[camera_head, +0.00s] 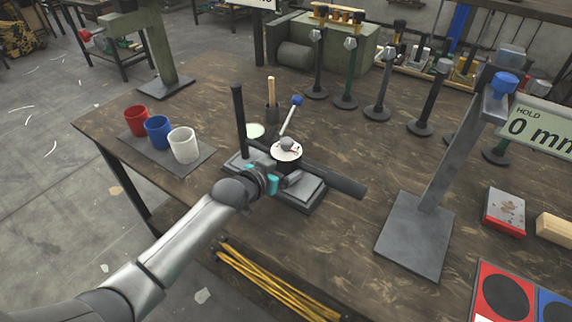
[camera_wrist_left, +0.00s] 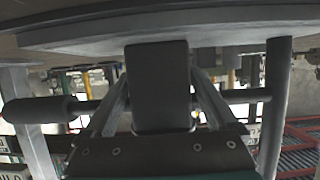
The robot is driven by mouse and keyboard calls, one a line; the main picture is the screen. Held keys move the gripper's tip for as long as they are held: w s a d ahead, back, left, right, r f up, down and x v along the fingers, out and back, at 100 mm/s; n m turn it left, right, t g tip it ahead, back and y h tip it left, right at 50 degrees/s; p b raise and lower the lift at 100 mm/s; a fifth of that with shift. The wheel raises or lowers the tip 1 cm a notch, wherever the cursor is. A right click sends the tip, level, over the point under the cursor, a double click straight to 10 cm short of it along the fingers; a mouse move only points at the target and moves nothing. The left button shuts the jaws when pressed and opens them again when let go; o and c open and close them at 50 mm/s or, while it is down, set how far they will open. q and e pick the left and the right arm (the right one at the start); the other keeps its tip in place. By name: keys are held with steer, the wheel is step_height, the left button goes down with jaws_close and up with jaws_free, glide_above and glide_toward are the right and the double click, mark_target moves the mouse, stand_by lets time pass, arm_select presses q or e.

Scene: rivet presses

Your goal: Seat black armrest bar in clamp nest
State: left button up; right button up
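The black armrest bar (camera_head: 346,184) runs from upper left to lower right across the clamp, its thick end sticking out on the right. It also shows in the left wrist view (camera_wrist_left: 47,108), crossing behind my fingers. The clamp (camera_head: 287,150) has a pale disc, a blue-knobbed lever and a dark base plate (camera_head: 308,196). My left gripper (camera_head: 272,180) is at the clamp's near side. In the left wrist view its fingers (camera_wrist_left: 160,90) flank a dark block; contact is unclear. The bar's middle and its seating are hidden. My right gripper is out of view.
A black post (camera_head: 239,120) stands left of the clamp. Red, blue and white cups (camera_head: 184,146) stand on a mat at left. A gauge stand (camera_head: 412,238) rises at right. Several small posts (camera_head: 378,100) line the back. Yellow rods (camera_head: 270,283) lie at the front.

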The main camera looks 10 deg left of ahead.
arm_select(q)
steer(key=shift+o, duration=0.4)
steer(key=shift+s+f, duration=0.1)
steer(key=shift+f, duration=0.1)
steer(key=p+v, duration=0.4)
steer(key=v, duration=1.1)
steer(key=shift+r+p, duration=0.2)
steer(key=shift+p, duration=0.15)
